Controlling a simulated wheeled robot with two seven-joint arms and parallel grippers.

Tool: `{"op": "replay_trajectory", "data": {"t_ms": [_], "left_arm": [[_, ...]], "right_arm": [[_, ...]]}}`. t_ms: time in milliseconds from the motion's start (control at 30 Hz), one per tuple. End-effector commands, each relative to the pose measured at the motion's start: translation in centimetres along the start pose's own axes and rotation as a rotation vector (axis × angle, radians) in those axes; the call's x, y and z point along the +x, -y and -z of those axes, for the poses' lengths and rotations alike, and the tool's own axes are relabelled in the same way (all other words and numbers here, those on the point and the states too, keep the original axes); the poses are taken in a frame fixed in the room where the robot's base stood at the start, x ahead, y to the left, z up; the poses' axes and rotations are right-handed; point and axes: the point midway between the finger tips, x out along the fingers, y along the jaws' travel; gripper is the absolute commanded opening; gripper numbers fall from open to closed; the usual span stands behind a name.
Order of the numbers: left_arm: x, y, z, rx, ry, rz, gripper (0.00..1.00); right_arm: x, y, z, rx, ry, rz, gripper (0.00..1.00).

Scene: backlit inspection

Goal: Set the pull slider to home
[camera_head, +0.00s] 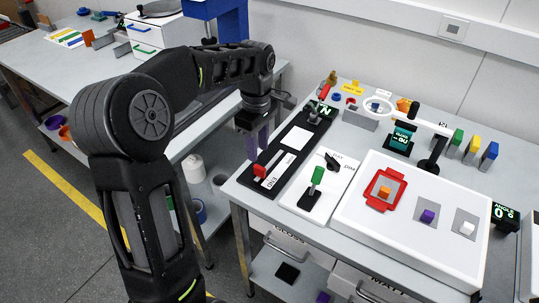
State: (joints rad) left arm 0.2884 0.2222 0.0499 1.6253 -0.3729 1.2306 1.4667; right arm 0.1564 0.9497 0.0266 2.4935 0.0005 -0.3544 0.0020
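A long black slider board (252,184) lies at the left edge of the right-hand table. A red handle (260,171) sits at its near end, beside a label that seems to read END. A pale slot runs from the handle toward the far end. I take this as the pull slider; its HOME mark is not readable. My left gripper (256,146) points down just behind and left of the red handle, seemingly above the board and apart from the handle. Its fingers are small and dark, so their opening is unclear. My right gripper is out of view.
A white panel with a green lever (317,176) stands right of the board. A larger white box (360,222) carries a red frame and coloured blocks. A ring stand (379,107) and coloured upright plates (489,155) stand behind.

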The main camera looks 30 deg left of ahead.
Motion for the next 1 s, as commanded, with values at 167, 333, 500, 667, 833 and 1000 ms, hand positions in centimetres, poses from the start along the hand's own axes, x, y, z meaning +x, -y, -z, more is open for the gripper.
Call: {"op": "replay_trajectory", "data": {"t_ms": [167,333,500,667,833,1000], "left_arm": [[0.0,0.0,0.0,0.000,0.000,0.000,0.35],[0.0,0.0,0.0,0.000,0.000,0.000,0.35],[0.8,0.0,0.0,0.000,0.000,0.002,0.35],[2.8,0.1,0.0,0.000,0.002,0.003,0.35],[5.5,0.1,0.0,0.000,0.001,0.004,0.35],[7.4,0.0,0.0,0.000,0.001,0.002,0.35]], "right_arm": [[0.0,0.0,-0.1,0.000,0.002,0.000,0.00],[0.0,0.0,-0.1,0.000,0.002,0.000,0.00],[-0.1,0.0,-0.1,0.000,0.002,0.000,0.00],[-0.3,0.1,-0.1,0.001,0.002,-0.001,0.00],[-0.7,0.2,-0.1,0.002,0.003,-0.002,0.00],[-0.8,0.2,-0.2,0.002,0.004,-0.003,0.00]]}}
